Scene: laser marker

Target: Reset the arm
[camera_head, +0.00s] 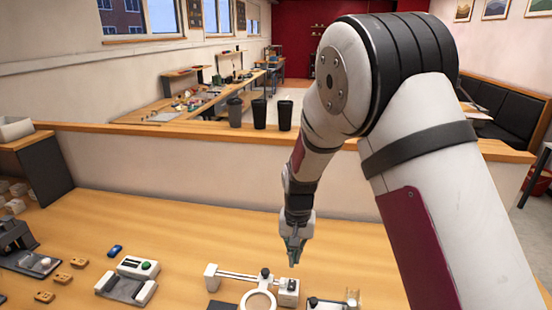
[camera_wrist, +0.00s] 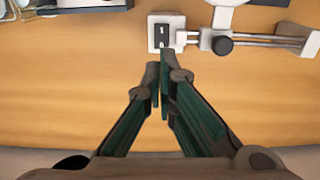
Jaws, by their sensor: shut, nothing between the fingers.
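My gripper (camera_head: 293,257) hangs from my arm, pointing down above the wooden table, in the head view. In the wrist view its two dark fingers (camera_wrist: 159,78) meet at the tips with nothing between them. Beyond the tips in the wrist view is a small white block with a dark slot (camera_wrist: 165,31). The gripper looks raised above the table, though its exact height cannot be told.
A white stand with a ring (camera_head: 258,300) is near the gripper. A white device with a green button (camera_head: 139,267), a blue toy car (camera_head: 115,251) and small wooden tags (camera_head: 78,263) lie left. Dark cups (camera_head: 259,114) stand on the back ledge.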

